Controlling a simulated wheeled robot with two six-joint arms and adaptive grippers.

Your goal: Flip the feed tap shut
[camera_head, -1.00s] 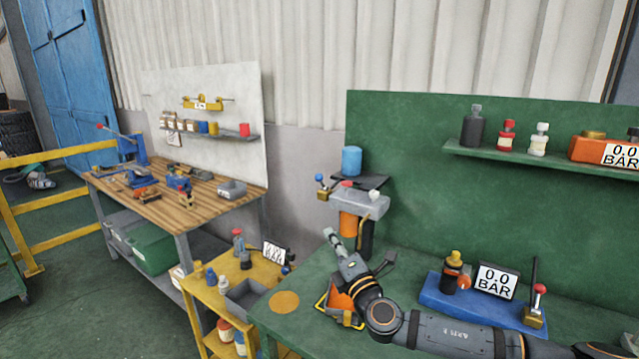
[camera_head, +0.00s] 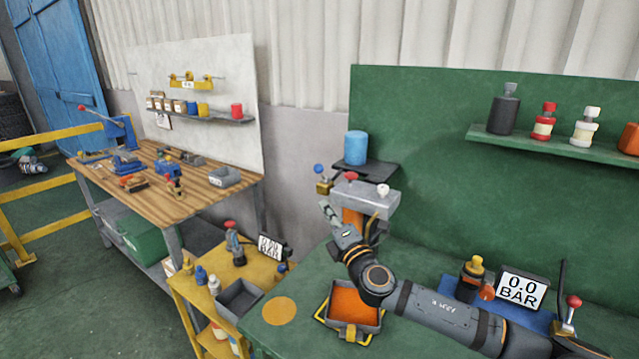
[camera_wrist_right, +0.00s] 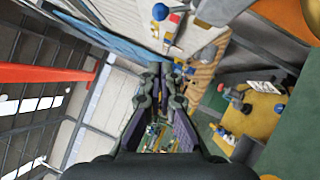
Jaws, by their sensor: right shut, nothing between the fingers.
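A small brass tap (camera_head: 323,187) with a blue ball knob (camera_head: 318,169) stands at the left end of a grey block; I take it as the feed tap. The blue ball also shows in the right wrist view (camera_wrist_right: 160,12), just beyond the fingertips. My right gripper (camera_head: 326,210) is shut and empty, pointing up and left. Its fingertips are just below the tap in the head view; a gap shows, and I see no contact. It also shows in the right wrist view (camera_wrist_right: 170,68). My left gripper is not in view.
The grey block (camera_head: 378,200) carries a red knob and a white knob, with a blue cylinder (camera_head: 356,148) behind. An orange-lined tray (camera_head: 353,308) lies below my arm. A blue base with a 0.0 BAR gauge (camera_head: 522,291) stands right. A yellow cart (camera_head: 200,290) stands left.

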